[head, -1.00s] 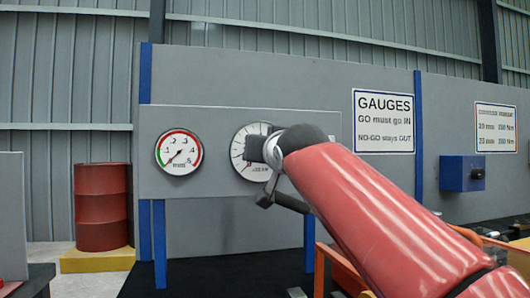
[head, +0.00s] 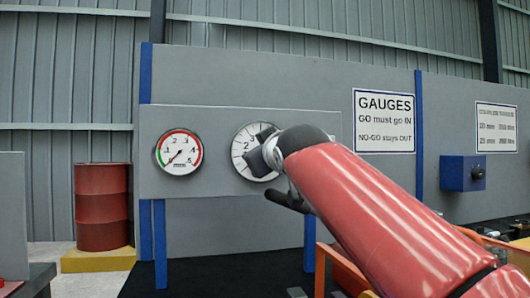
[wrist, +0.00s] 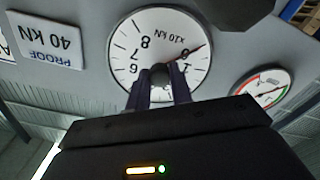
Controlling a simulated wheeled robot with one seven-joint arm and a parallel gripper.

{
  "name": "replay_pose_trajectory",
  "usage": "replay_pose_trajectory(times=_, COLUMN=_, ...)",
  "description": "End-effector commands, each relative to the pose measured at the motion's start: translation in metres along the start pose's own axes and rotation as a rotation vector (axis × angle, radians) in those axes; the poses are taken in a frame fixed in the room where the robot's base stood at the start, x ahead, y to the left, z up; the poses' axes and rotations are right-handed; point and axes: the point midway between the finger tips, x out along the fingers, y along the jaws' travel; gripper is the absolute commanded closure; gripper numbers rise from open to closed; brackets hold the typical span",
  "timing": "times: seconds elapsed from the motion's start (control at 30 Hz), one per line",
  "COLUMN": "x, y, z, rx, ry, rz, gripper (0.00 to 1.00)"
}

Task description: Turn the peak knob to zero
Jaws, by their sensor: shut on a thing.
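The white round dial marked x10 kN (wrist: 130,52) hangs on a grey panel and appears upside down in the wrist view. In the head view the dial (head: 240,145) is partly covered by my gripper (head: 263,148). The peak knob (wrist: 160,70) is a small dark piece at the dial's centre, mostly hidden. My gripper (wrist: 161,82) has its two fingers shut on it.
A smaller gauge with a red and green rim (head: 180,152) is left of the dial in the head view. A PROOF 40 kN sign (wrist: 48,40) shows in the wrist view. A GAUGES sign (head: 384,121) and blue box (head: 462,174) are right. A red barrel (head: 102,205) stands left.

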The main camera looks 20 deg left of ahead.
Motion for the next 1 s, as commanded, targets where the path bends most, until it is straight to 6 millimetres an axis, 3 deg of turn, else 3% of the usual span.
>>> replay_pose_trajectory(times=0.47, x=0.0010, y=-0.0016, z=0.0025, rx=-0.016, ry=-0.006, rz=-0.003, gripper=1.00)
replay_pose_trajectory(times=0.5, x=0.0010, y=-0.0015, z=0.0025, rx=-0.016, ry=-0.006, rz=-0.003, gripper=0.76)
replay_pose_trajectory(times=0.63, x=0.0008, y=-0.0012, z=0.0019, rx=-0.015, ry=-0.005, rz=-0.002, gripper=0.58)
replay_pose_trajectory(times=1.0, x=-0.0055, y=-0.0003, z=0.0009, rx=-0.014, ry=-0.001, rz=0.000, gripper=0.56)
